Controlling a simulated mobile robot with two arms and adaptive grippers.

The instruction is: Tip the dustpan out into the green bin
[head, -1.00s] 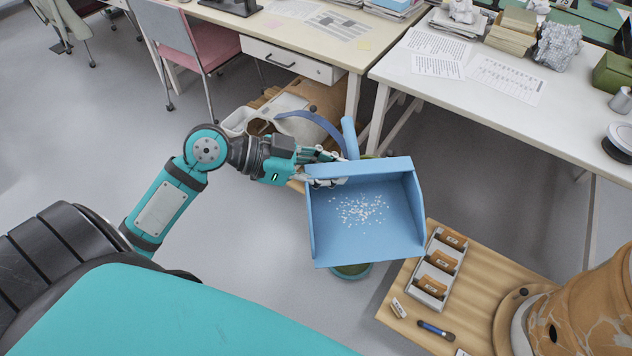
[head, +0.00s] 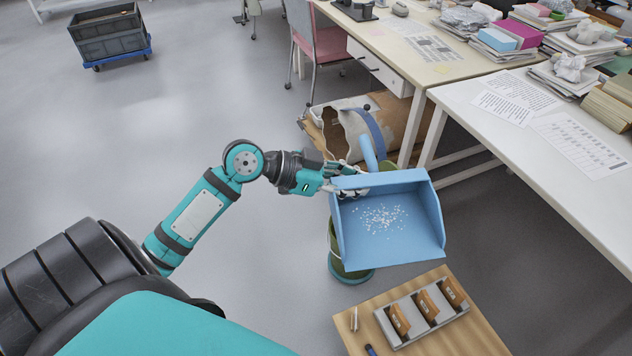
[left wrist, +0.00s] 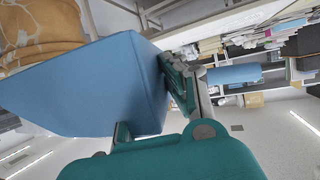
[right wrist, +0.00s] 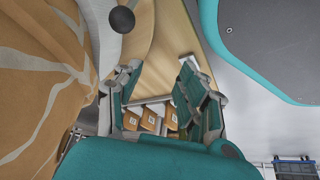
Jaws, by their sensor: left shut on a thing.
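The blue dustpan (head: 400,240) is in the middle of the head view, open side up, with many small white bits (head: 380,217) lying on its floor. My left gripper (head: 345,183) is shut on the dustpan at its back left, near the blue handle (head: 369,155). In the left wrist view my left gripper (left wrist: 152,108) is against the dustpan's blue side (left wrist: 95,85). The green bin (head: 336,258) stands on the floor beneath the dustpan, which hides most of it, including much of its mouth. My right gripper (right wrist: 157,98) is open and empty in the right wrist view.
A low wooden table (head: 470,335) at the front holds a grey tray (head: 388,328) with brown labelled blocks. White desks (head: 550,170) with papers stand at the right.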

